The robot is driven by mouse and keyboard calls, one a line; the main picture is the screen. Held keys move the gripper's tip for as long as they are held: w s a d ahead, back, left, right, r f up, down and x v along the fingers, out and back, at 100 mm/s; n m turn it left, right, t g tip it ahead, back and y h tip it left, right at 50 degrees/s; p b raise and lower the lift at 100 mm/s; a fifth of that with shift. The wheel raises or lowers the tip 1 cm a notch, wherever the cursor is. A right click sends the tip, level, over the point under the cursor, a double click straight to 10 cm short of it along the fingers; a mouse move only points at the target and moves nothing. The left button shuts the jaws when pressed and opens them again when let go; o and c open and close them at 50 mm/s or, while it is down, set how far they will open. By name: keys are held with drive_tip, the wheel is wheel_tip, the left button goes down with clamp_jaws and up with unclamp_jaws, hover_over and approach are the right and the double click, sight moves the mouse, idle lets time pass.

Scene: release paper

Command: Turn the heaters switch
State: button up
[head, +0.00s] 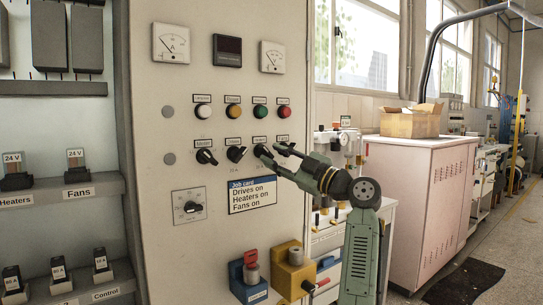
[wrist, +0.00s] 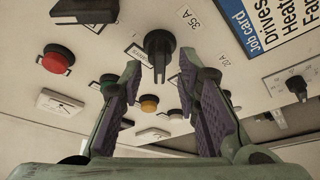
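A row of black rotary switches runs across the grey panel (head: 150,120). The left one (head: 206,157) and the second one (head: 236,154) show clearly; their labels are too small to read, so I cannot tell which is heaters. My gripper (head: 272,151) is at the right end of this row and hides part of it. In the wrist view, a black switch knob (wrist: 160,48) shows beyond and between the spread fingertips of my gripper (wrist: 160,70), with a gap on both sides. A "35 A" tag (wrist: 188,19) is beside it. My gripper is open and empty.
Coloured lamps, including a red one (head: 284,112), sit above the switches. A blue-headed job card (head: 252,195) and a dial (head: 189,207) are below. Blue (head: 247,280) and yellow (head: 292,272) blocks stick out under the card. A pink cabinet (head: 420,195) stands to the right.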

drive_tip(key=v, duration=1)
drive_tip(key=shift+f, duration=0.1)
